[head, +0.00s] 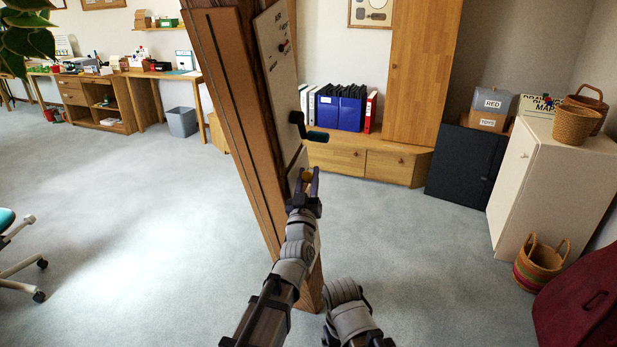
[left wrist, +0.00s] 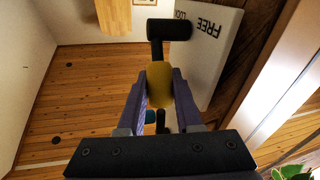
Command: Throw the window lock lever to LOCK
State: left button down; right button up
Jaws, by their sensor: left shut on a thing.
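The lock lever has a black shaft and hub (left wrist: 170,30) and a yellow grip (left wrist: 158,82). A white plate (left wrist: 205,60) behind it reads FREE, with a smaller word, apparently LOCK, by the hub. My left gripper (left wrist: 160,95) is shut on the yellow grip, one purple finger on each side. In the head view my left gripper (head: 306,180) is at the lower part of the timber post, and the yellow grip (head: 307,175) shows between its fingers. The fingers hide much of the lever there. My right gripper is out of view.
The tilted timber post (head: 233,110) stands in the middle. A white panel (head: 277,45) is higher up. Carpet (head: 130,190) is clear to the left; a white cabinet (head: 545,180) stands right.

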pick_arm(q)
jog(key=g+p, duration=0.1)
jog(key=p, duration=0.1)
jog(key=r+g+p, duration=0.1)
jog(key=p, duration=0.2)
jog(key=shift+w+r+m, duration=0.25)
jog(key=shift+w+m, duration=0.05)
jog(key=shift+w, duration=0.1)
jog(key=shift+w+d+f+g+p, duration=0.15)
jog(key=shift+g+p, duration=0.25)
jog(key=shift+p, duration=0.2)
jog(key=c, duration=0.9)
grip_release()
jog(key=shift+o, duration=0.2)
jog(key=shift+f, duration=0.1)
